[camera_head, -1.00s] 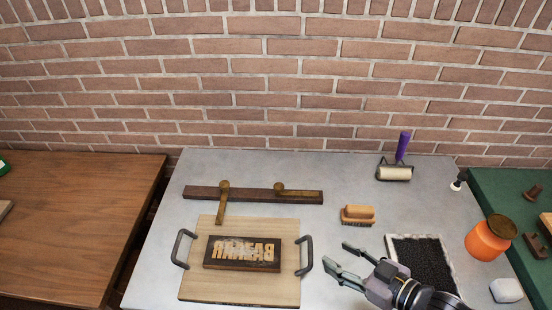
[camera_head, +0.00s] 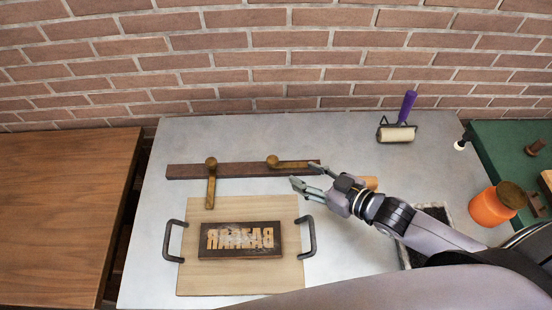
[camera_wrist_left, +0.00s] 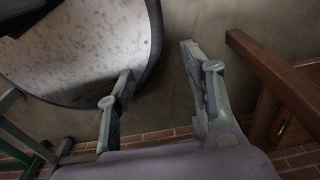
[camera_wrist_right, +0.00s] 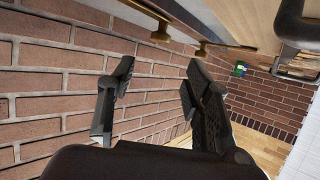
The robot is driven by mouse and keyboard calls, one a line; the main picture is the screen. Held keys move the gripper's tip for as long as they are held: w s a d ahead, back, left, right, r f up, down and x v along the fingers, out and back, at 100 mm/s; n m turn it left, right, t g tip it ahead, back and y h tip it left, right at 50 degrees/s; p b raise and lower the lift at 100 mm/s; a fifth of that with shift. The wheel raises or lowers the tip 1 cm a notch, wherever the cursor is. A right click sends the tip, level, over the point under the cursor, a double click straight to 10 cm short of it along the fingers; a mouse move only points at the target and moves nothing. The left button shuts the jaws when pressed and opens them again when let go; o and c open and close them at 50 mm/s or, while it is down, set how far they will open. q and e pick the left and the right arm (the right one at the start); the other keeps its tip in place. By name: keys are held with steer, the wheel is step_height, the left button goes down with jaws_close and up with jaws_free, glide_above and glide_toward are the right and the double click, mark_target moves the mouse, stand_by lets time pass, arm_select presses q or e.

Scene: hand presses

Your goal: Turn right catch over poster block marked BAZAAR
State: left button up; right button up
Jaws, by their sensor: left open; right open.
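The poster block marked BAZAAR (camera_head: 240,253), its letters mirrored, lies on a pale wooden board (camera_head: 285,277) with dark side handles. Behind the board is a dark wooden rail (camera_head: 187,171) with two brass catches. The left catch (camera_head: 211,190) points toward me, its tip over the board's back edge. The right catch (camera_head: 290,164) lies along the rail, pointing right. My right gripper (camera_head: 303,175) is open and empty, its fingertips close to the right catch's free end; contact is unclear. My left gripper (camera_wrist_left: 156,60) is open and empty, seen only in its wrist view.
A roller with a purple handle (camera_head: 409,103) lies at the back right. My right arm partly hides a brush (camera_head: 371,182) and a dark tray (camera_head: 437,212). An orange jar (camera_head: 490,208) stands at right. A brick wall (camera_head: 300,60) closes the back.

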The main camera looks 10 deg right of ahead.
glide_toward(274, 161)
steer(key=x, duration=0.3)
steer(key=shift+r+p, duration=0.15)
steer(key=shift+p, duration=0.25)
steer(key=x, duration=0.5)
steer(key=shift+w+p, duration=0.15)
steer(key=shift+p, duration=0.15)
steer(key=shift+w+a+f, duration=0.3)
steer(key=shift+w+f, duration=0.05)
steer(key=shift+f, duration=0.05)
arm_select(q)
steer(key=shift+w+r, duration=0.45)
steer(key=shift+r, duration=0.35)
arm_select(e)
steer(key=shift+c, duration=0.5)
jaws_close()
